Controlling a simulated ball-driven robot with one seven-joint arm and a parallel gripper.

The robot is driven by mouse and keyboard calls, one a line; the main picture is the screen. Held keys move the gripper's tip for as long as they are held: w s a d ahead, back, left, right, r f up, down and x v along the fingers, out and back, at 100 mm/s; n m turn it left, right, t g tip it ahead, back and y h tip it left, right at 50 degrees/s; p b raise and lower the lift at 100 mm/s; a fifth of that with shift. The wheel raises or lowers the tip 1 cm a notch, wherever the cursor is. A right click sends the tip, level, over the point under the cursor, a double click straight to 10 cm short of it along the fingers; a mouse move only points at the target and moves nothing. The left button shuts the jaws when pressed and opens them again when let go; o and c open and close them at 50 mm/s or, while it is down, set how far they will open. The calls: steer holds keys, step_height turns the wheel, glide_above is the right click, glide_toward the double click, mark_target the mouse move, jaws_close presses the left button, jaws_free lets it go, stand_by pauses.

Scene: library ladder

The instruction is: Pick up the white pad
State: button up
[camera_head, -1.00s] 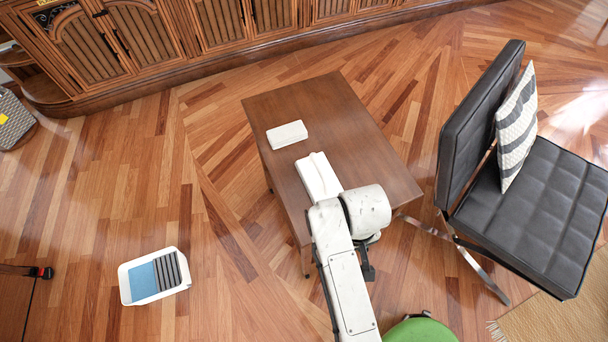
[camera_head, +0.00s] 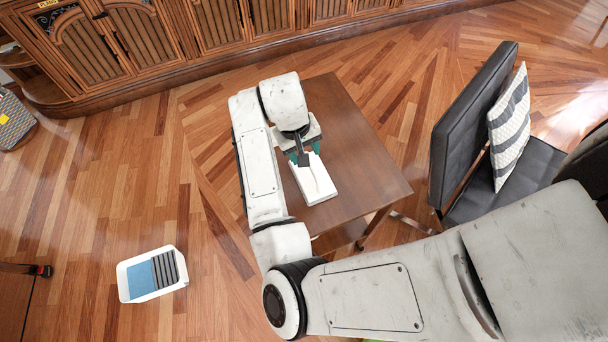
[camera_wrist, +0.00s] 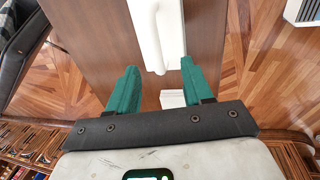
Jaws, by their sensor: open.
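The plain white pad (camera_wrist: 172,98) is a small flat block on the brown table (camera_head: 372,165). In the wrist view part of it shows between my gripper's fingers, near the palm; in the head view my arm hides it. A longer white block with a raised handle (camera_head: 316,183) lies on the table beside it; it also shows in the wrist view (camera_wrist: 153,30). My gripper (camera_wrist: 160,72) has green fingers, is open and empty, and is above the table. In the head view my gripper (camera_head: 304,153) is at the far end of the handled block.
A white tray (camera_head: 124,284) with a blue pad and a grey ribbed piece is on the floor at left. A black chair (camera_head: 462,115) with a striped cushion (camera_head: 510,128) stands right of the table. A wooden cabinet (camera_head: 180,45) lines the back.

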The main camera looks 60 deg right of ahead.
mark_target(311, 165)
steer(key=f, duration=0.1)
steer(key=d+f, duration=0.1)
steer(key=f, duration=0.2)
steer(key=shift+s+d+f, duration=0.1)
steer(key=shift+d+f, duration=0.25)
steer(key=shift+f, duration=0.05)
steer(key=shift+s+d+f+p, duration=0.15)
steer(key=shift+s+f+p, duration=0.05)
steer(key=shift+f, duration=0.7)
steer(key=shift+s+d+f+p, duration=0.15)
steer(key=shift+f+p, duration=0.1)
steer(key=shift+f, duration=0.6)
steer(key=shift+s+d+f+p, duration=0.1)
steer(key=shift+s+f+p, duration=0.1)
steer(key=shift+f, duration=0.7)
steer(key=shift+c, duration=0.2)
jaws_close()
